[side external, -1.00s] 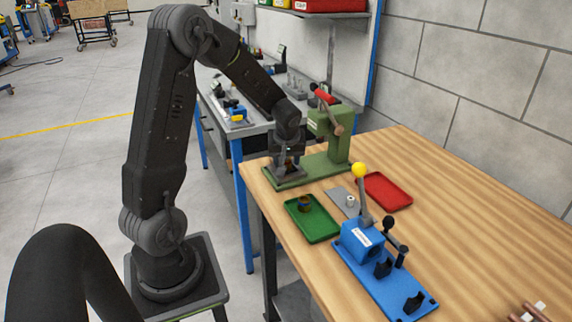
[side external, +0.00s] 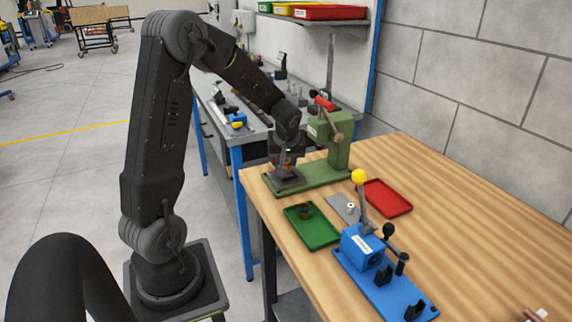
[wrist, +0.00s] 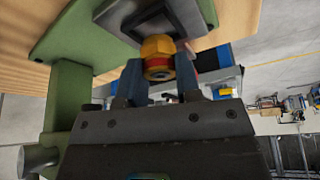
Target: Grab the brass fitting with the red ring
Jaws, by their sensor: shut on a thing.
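The brass fitting with the red ring (wrist: 157,57) sits between my gripper's two fingers in the wrist view, its hex end facing the grey metal block of the green press. My gripper (side external: 287,162) is shut on it, just above the grey block (side external: 286,180) on the green press base. In the side view the fitting is small and partly hidden by the fingers. The fingers also show in the wrist view (wrist: 158,78). Whether the fitting still touches the block is hard to tell.
The green press (side external: 334,140) with a red handle stands close beside my gripper. A red tray (side external: 388,199) and a blue lever fixture (side external: 368,255) stand nearer. The table's right side is mostly clear.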

